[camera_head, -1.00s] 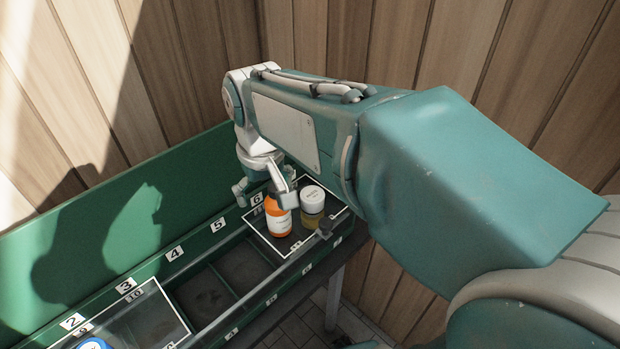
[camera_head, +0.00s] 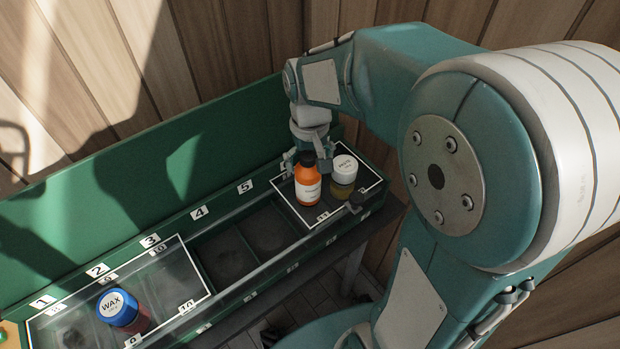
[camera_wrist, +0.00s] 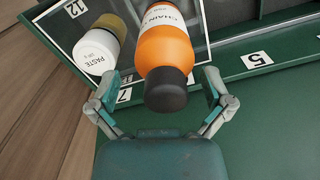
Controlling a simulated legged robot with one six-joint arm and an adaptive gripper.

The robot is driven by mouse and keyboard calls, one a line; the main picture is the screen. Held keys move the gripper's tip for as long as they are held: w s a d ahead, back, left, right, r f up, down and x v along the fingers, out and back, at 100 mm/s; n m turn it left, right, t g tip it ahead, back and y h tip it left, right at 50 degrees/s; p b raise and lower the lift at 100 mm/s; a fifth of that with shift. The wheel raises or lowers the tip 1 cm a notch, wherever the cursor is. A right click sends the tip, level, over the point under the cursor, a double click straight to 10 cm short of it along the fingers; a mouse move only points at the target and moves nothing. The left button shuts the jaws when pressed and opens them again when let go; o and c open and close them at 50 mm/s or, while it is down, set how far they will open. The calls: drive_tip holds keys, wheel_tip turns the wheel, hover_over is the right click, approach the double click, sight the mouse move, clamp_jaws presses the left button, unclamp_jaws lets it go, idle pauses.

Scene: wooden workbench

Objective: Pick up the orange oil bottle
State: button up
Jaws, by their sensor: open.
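The orange oil bottle (camera_head: 307,187) has a black cap and a white label. It stands upright in the framed right-end compartment of the green bin. My gripper (camera_head: 305,158) is just behind the bottle, near its cap and shoulder. In the wrist view the bottle (camera_wrist: 164,52) lies between the spread fingers of my gripper (camera_wrist: 161,80), its label reading "CHAIN". The gripper is open, and I cannot tell whether either finger touches the bottle.
The white-capped jar (camera_head: 343,178) stands close beside the bottle on the right. A blue-capped wax jar (camera_head: 122,311) stands in the left framed compartment. The middle compartments (camera_head: 228,256) look empty. The green back wall (camera_head: 140,212) rises behind the compartments.

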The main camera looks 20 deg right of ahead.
drive_tip(key=shift+a+f, duration=0.15)
drive_tip(key=shift+f, duration=0.75)
drive_tip(key=shift+a, duration=0.25)
drive_tip(key=shift+d, duration=0.2)
drive_tip(key=c, duration=1.2)
drive_tip(key=shift+o, duration=0.2)
drive_tip(key=shift+r, duration=0.6)
drive_tip(key=s+a+r, duration=0.1)
drive_tip(key=s+r, duration=0.3)
drive_tip(key=s+a+r, duration=0.1)
drive_tip(key=s+r, duration=0.3)
drive_tip(key=s, duration=0.1)
drive_tip(key=s+a+r, duration=0.1)
drive_tip(key=s+r, duration=0.2)
drive_tip(key=s, duration=0.1)
drive_tip(key=shift+s+r, duration=0.4)
